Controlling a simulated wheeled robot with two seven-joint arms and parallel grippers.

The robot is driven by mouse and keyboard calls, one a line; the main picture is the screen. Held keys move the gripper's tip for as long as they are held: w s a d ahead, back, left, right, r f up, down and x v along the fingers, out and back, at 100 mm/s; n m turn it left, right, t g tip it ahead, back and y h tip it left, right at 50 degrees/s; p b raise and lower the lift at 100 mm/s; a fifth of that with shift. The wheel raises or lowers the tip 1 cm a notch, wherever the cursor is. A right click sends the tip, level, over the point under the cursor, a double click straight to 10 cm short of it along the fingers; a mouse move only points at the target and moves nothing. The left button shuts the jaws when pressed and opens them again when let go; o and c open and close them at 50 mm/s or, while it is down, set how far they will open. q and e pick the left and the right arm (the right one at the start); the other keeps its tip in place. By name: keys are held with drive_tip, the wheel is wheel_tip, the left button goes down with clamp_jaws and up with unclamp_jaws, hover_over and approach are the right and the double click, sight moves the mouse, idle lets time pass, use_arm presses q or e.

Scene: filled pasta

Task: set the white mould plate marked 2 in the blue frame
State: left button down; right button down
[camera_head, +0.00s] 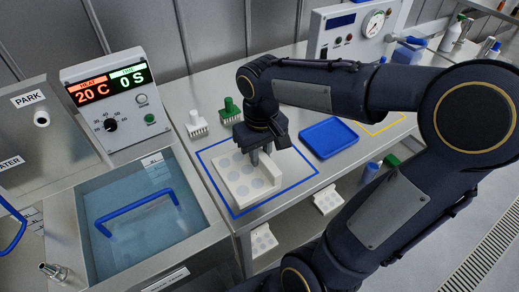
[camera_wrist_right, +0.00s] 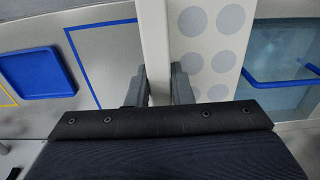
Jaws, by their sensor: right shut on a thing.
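The white mould plate (camera_head: 243,181) has grey round hollows and a raised white bar along one side. It also shows in the right wrist view (camera_wrist_right: 205,48). No number can be read on it. My right gripper (camera_head: 262,153) is shut on the raised bar, with one finger on each side in the right wrist view (camera_wrist_right: 160,88). In the head view the plate lies within the outline of the blue frame (camera_head: 297,185) on the steel table. I cannot tell whether it rests on the table or hangs just above it. My left gripper is not in view.
A water bath (camera_head: 155,222) with a blue handle lies left of the frame. White (camera_head: 196,124) and green (camera_head: 229,110) pronged tools stand behind it. A blue tray (camera_head: 328,138) and a yellow outline (camera_head: 385,124) lie to the right. More white plates (camera_head: 327,199) sit on the shelf below.

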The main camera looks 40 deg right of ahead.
drive_tip(key=w+d+f, duration=0.2)
drive_tip(key=d, duration=0.1)
drive_tip(key=w+d+f+p, duration=0.1)
drive_tip(key=w+d+f, duration=0.1)
drive_tip(key=d+f, duration=0.1)
drive_tip(key=w+d+f, duration=0.2)
drive_tip(key=d+f, duration=0.1)
drive_tip(key=shift+w+d+f+p, duration=0.15)
drive_tip(key=shift+w+d+p, duration=0.05)
drive_tip(key=shift+p, duration=0.2)
drive_tip(key=f, duration=0.3)
drive_tip(key=shift+w+d+f, duration=0.15)
drive_tip(key=shift+d+f, duration=0.05)
drive_tip(key=shift+f, duration=0.15)
drive_tip(key=shift+f, duration=0.15)
drive_tip(key=c, duration=1.3)
unclamp_jaws()
